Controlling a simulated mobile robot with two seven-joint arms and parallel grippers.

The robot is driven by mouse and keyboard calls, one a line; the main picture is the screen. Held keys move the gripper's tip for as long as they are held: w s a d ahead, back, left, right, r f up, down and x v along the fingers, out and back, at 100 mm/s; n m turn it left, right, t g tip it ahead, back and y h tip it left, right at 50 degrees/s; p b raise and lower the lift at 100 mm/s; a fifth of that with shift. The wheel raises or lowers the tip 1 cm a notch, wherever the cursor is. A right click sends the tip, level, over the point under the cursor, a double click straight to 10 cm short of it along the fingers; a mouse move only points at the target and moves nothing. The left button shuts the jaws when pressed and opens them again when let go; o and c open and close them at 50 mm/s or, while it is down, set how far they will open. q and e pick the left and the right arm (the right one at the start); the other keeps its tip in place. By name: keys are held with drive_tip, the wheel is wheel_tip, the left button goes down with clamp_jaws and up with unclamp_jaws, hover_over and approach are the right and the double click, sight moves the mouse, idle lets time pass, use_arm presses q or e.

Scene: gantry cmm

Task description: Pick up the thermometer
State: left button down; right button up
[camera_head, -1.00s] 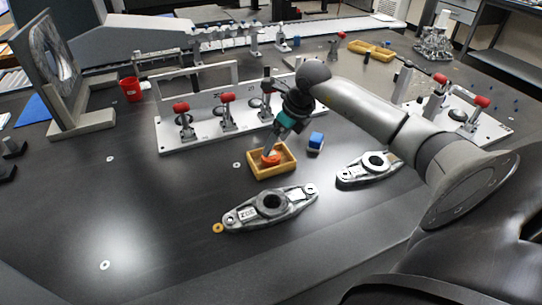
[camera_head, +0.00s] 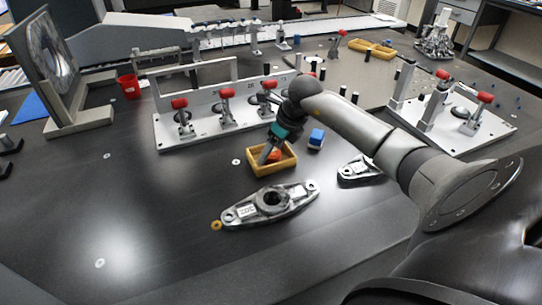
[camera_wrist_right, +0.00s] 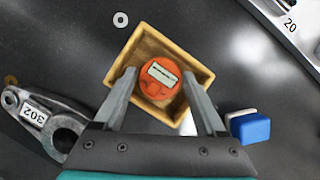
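The thermometer appears to be the round orange device with a small grey display (camera_wrist_right: 161,75), lying in a yellow wooden tray (camera_wrist_right: 197,68). In the head view the orange device (camera_head: 274,155) shows only in part, behind my right gripper's fingers, inside the tray (camera_head: 270,172). My right gripper (camera_wrist_right: 159,73) is open, with one finger on each side of the orange device in the wrist view. It points down into the tray (camera_head: 265,158) in the head view. I cannot tell whether the fingers touch the device. My left gripper is not in view.
A metal casting (camera_head: 270,204) lies in front of the tray, and a second one (camera_head: 358,170) lies to the right, partly behind my arm. A blue block (camera_head: 317,137) sits right of the tray. A fixture plate with red-handled clamps (camera_head: 205,125) stands behind. The table's left front is clear.

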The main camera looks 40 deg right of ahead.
drive_tip(key=c, duration=1)
drive_tip(key=shift+r, duration=0.2)
